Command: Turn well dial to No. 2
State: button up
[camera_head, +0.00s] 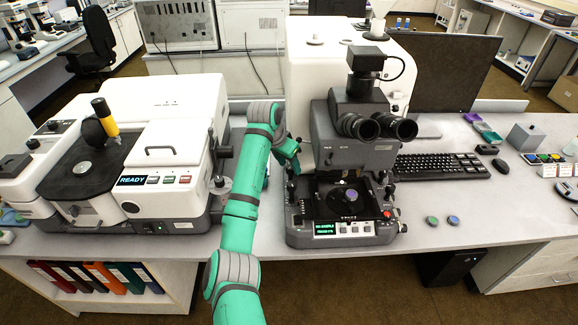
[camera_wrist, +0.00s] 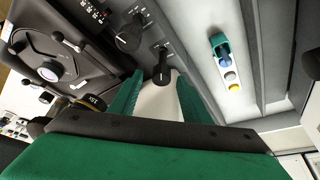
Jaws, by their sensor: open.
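The infrared microscope (camera_head: 348,130) stands on the bench, a white body with a dark front and twin eyepieces. In the wrist view, two black dials with white pointer lines sit on its dark panel. The upper-left dial (camera_wrist: 129,39) has white markings beside it. The lower-right dial (camera_wrist: 162,72) lies in line with the gap between my fingertips. The labels are too small to tell which is the well dial or its setting. My gripper (camera_wrist: 159,88) is open, its green fingers apart and apparently empty. Contact with the dial cannot be told. In the head view, my gripper is at the microscope's left side.
The microscope stage (camera_head: 345,197) has a round sample on it. A white instrument (camera_head: 150,150) with a READY display stands left of my arm. A keyboard (camera_head: 440,166) and two small discs lie to the right. The bench's front right is mostly clear.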

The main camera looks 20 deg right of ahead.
jog(key=shift+w+d+f, duration=0.15)
jog(key=shift+w+f, duration=0.1)
jog(key=shift+f, duration=0.4)
jog(key=c, duration=1)
jog(key=shift+w+m+g+h, duration=0.15)
jog(key=shift+m+g, duration=0.25)
jog(key=shift+m, duration=0.75)
jog(key=shift+m+g+h, duration=0.25)
jog(key=shift+m+g, duration=0.15)
jog(key=shift+m, duration=0.75)
jog(key=shift+c, duration=0.2)
jog(key=o, duration=1)
jog(key=shift+o, duration=0.2)
jog(key=shift+r, duration=0.1)
